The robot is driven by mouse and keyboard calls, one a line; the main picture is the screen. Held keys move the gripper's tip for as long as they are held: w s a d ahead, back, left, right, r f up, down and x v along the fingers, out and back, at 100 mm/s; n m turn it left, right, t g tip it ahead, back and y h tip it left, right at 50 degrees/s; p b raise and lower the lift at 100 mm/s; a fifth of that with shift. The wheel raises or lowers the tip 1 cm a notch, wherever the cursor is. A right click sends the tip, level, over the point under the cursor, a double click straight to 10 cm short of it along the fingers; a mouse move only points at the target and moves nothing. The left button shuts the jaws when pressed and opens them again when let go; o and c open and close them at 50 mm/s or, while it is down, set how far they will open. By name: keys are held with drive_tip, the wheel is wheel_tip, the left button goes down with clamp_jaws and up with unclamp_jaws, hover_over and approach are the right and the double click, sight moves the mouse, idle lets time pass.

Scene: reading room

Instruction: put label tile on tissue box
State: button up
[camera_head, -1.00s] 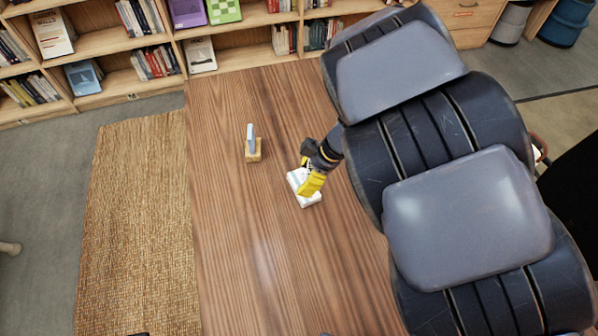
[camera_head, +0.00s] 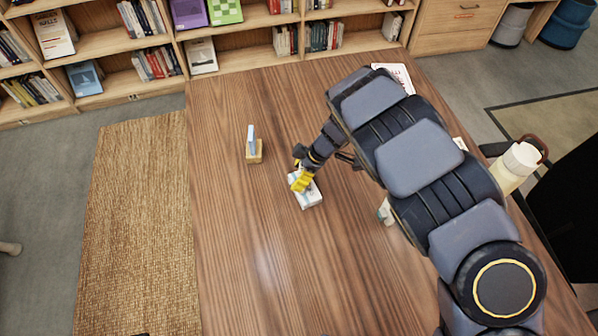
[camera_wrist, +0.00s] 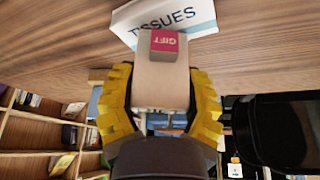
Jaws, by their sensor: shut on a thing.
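The tissue box (camera_head: 311,196) is white and lies on the wooden table, under and beside my gripper (camera_head: 299,182) in the head view. In the wrist view the tissue box (camera_wrist: 190,14) shows its "TISSUES" lettering at the top edge. The label tile (camera_wrist: 160,83) is a beige block with a pink "GIFT" face, and the yellow fingers of my gripper (camera_wrist: 161,100) are shut on its sides. The tile's pink end overlaps the box in this view; I cannot tell whether they touch. In the head view the tile is hidden by my gripper.
A wooden stand with an upright pale blue piece (camera_head: 252,146) is left of the box. The table's left and front are clear.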

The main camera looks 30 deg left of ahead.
drive_tip(key=shift+f, duration=0.1)
drive_tip(key=o, duration=1.1)
drive_tip(key=v, duration=1.2)
drive_tip(key=shift+r, duration=0.2)
